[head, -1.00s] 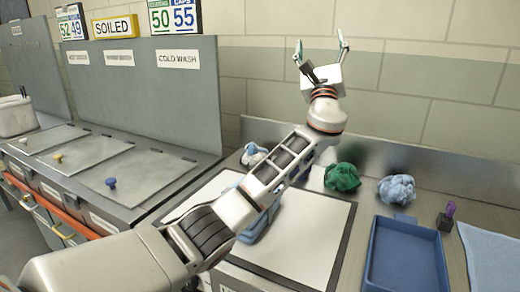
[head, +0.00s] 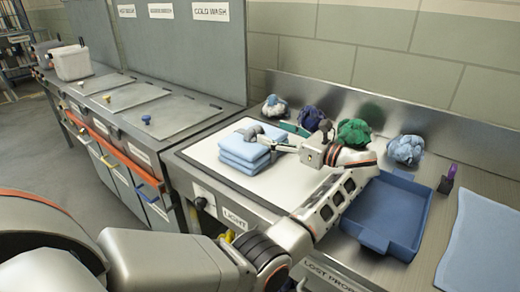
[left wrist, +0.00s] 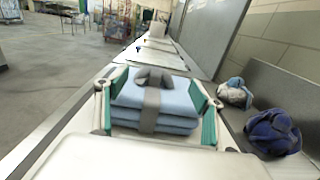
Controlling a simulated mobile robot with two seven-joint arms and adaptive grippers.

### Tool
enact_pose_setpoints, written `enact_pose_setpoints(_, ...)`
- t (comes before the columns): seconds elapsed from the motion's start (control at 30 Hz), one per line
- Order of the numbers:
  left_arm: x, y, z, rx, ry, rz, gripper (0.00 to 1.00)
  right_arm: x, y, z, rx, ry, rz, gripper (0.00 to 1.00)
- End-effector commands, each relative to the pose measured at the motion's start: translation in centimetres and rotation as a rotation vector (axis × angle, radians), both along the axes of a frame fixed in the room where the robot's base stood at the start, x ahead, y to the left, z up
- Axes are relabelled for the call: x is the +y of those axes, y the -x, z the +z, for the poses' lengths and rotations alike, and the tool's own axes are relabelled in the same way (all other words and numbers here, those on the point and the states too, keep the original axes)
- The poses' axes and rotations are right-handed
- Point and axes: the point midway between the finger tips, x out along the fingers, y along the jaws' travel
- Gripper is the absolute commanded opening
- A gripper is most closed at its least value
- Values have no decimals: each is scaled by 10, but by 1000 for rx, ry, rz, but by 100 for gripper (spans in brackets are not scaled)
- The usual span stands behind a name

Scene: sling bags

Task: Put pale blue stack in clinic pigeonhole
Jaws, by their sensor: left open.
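The pale blue stack (head: 240,155) is folded cloth in several layers with a grey band around it. It lies on the white panel of the bench in the head view. My left gripper (head: 272,143) reaches it from the right. In the left wrist view the stack (left wrist: 155,118) sits between the green-padded fingers of my left gripper (left wrist: 154,108), one on each side. The fingers are open; whether either touches the cloth I cannot tell. My right gripper is not in view. I cannot make out a clinic pigeonhole.
Crumpled white-blue (head: 275,107), dark blue (head: 311,116), green (head: 354,133) and pale blue (head: 405,150) cloths lie along the back wall. A blue tray (head: 377,240), a purple-topped object (head: 449,175) and a flat blue cloth (head: 485,245) are right. Lidded bins (head: 150,123) stand left.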

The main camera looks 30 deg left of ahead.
Motion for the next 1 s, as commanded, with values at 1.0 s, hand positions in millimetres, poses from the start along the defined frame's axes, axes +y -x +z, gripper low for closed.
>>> enact_pose_setpoints(1.0,78,-1,-5,6,0,4,58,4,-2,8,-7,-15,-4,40)
